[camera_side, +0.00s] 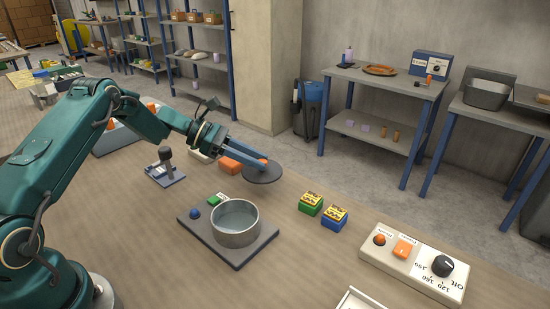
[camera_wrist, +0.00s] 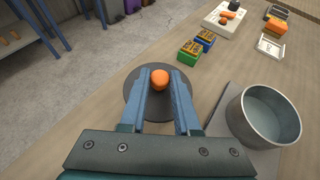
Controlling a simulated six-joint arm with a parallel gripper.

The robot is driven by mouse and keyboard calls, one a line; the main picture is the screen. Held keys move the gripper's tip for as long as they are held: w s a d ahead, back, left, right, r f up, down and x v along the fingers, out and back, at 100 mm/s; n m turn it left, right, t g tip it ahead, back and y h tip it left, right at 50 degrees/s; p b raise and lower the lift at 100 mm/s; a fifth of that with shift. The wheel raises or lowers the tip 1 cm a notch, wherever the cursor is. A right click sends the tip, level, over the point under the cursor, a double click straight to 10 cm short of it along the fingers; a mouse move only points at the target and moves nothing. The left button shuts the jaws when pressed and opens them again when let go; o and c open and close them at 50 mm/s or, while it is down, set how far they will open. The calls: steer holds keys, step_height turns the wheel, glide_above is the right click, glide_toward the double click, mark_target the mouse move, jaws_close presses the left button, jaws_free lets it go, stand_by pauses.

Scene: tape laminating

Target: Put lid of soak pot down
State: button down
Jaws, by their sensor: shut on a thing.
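The lid is a dark grey disc (camera_side: 264,174) with an orange knob (camera_side: 263,161). It also shows in the wrist view, as a lid (camera_wrist: 136,98) under an orange knob (camera_wrist: 160,78). My gripper (camera_side: 258,163) has its blue fingers shut on the knob, which sits between the fingertips in the wrist view. The lid is beyond the pot, near the table's far edge; whether it touches the table I cannot tell. The soak pot (camera_side: 235,224) is a round metal pot, open and uncovered, standing on a grey base plate (camera_side: 262,249). In the wrist view it is right of my gripper.
A green box (camera_side: 311,204) and a blue box (camera_side: 334,218) stand right of the lid. A control panel (camera_side: 415,262) with a knob is at the right. An orange block (camera_side: 232,162) is behind my fingers. Bare tabletop lies between the pot and the panel.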

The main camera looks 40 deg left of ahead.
mark_target(251, 171)
steer(key=shift+w+d+f, duration=0.15)
steer(key=shift+d+f, duration=0.1)
steer(key=shift+d, duration=0.05)
steer(key=shift+f, duration=2)
steer(key=c, duration=0.6)
jaws_free()
steer(key=shift+f, duration=0.1)
steer(key=shift+c, duration=0.2)
